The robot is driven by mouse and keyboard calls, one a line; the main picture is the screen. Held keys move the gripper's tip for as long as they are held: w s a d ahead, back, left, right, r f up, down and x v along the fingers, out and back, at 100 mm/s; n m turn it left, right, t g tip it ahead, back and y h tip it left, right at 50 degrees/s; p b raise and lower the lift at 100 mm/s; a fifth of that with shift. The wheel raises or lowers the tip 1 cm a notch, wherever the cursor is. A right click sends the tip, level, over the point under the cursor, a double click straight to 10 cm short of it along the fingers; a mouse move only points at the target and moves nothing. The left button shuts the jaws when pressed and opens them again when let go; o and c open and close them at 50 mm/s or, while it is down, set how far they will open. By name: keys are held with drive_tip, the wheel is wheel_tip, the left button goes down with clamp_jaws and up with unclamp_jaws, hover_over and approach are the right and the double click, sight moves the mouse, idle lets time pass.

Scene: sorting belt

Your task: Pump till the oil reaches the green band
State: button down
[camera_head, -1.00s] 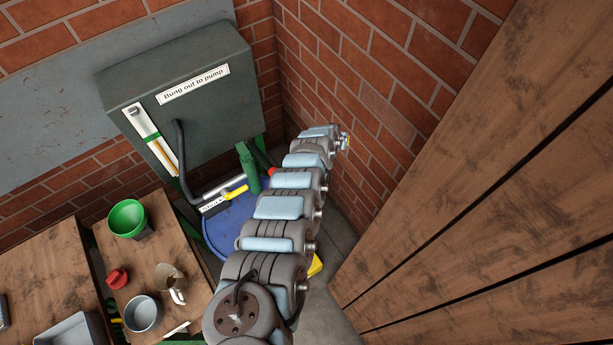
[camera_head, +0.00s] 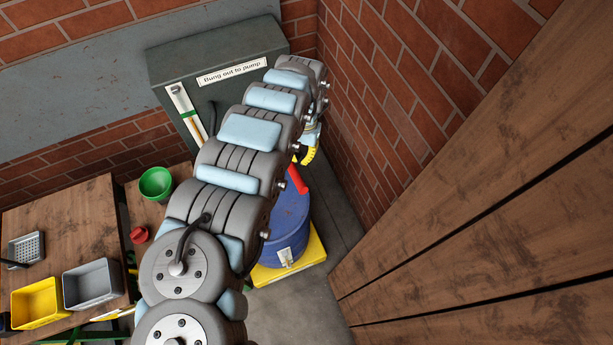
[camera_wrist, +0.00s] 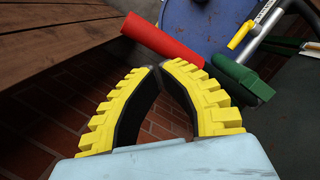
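The grey tank (camera_head: 220,65), labelled "Bung out to pump", stands against the back wall. On its front is a white gauge strip (camera_head: 178,97) with a green band (camera_head: 190,114); the oil level is too small to read clearly. A blue drum (camera_head: 288,225) stands below, partly behind my arm. A red handle (camera_head: 299,179) rises above it. My gripper (camera_head: 308,158) is just above the handle in the head view. In the wrist view, my yellow fingertips (camera_wrist: 160,66) meet with nothing between them. The red handle (camera_wrist: 165,40) and a green fitting (camera_wrist: 241,78) lie beyond them.
The drum stands on a yellow tray (camera_head: 288,269). A yellow-tipped lever (camera_wrist: 241,35) is by the green fitting. Brick wall and wooden boards (camera_head: 480,210) bound the right. At left, a table (camera_head: 70,215) holds bins, and a green bowl (camera_head: 156,184) stands beside it.

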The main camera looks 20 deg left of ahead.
sight(299, 175)
drive_tip(key=shift+s+a, duration=0.1)
drive_tip(key=shift+s, duration=0.05)
idle(0.3)
drive_tip(key=shift+b+x, duration=1.75)
drive_tip(key=shift+x, duration=1.7)
drive_tip(key=shift+w+b+x, duration=0.2)
drive_tip(key=shift+b+x, duration=0.25)
drive_tip(key=shift+x, duration=0.3)
drive_tip(key=shift+w+b+x, duration=0.15)
drive_tip(key=shift+b+x, duration=0.35)
drive_tip(key=shift+x, duration=0.2)
drive_tip(key=shift+w+b+x, duration=0.2)
drive_tip(key=shift+b+x, duration=0.25)
drive_tip(key=shift+x, duration=0.3)
